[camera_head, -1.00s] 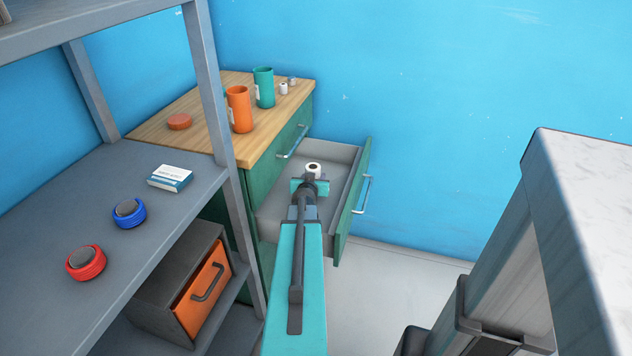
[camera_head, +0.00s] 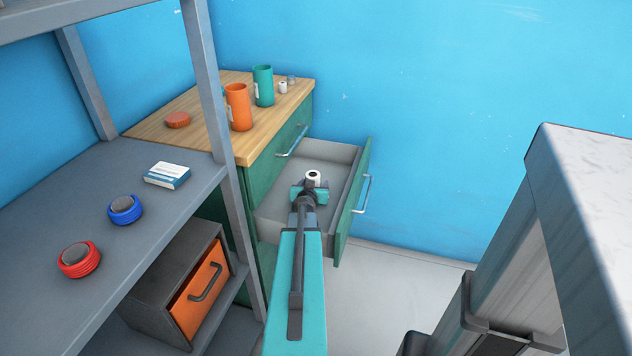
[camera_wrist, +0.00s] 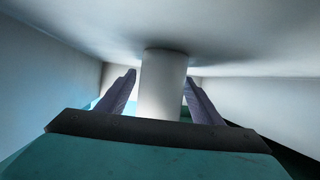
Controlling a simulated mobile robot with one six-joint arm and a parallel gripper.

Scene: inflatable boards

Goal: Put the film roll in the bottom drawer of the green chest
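The film roll (camera_head: 314,177) is a small white cylinder with a dark centre on top. My gripper (camera_head: 311,190) is inside the open drawer's outline with the roll between its fingers. In the wrist view the roll (camera_wrist: 163,85) stands between the two dark fingers, and its far end is close to or touching a grey surface. I cannot tell whether it rests there. The green chest (camera_head: 262,170) has a wooden top. Its open lower drawer (camera_head: 340,161) is pulled out to the right and looks otherwise empty. A closed drawer with a handle (camera_head: 292,141) is above it.
An orange cup (camera_head: 239,107), a teal cup (camera_head: 263,86) and small items stand on the chest. A grey shelf (camera_head: 75,200) at left holds red and blue rolls and a box. A blue wall is behind.

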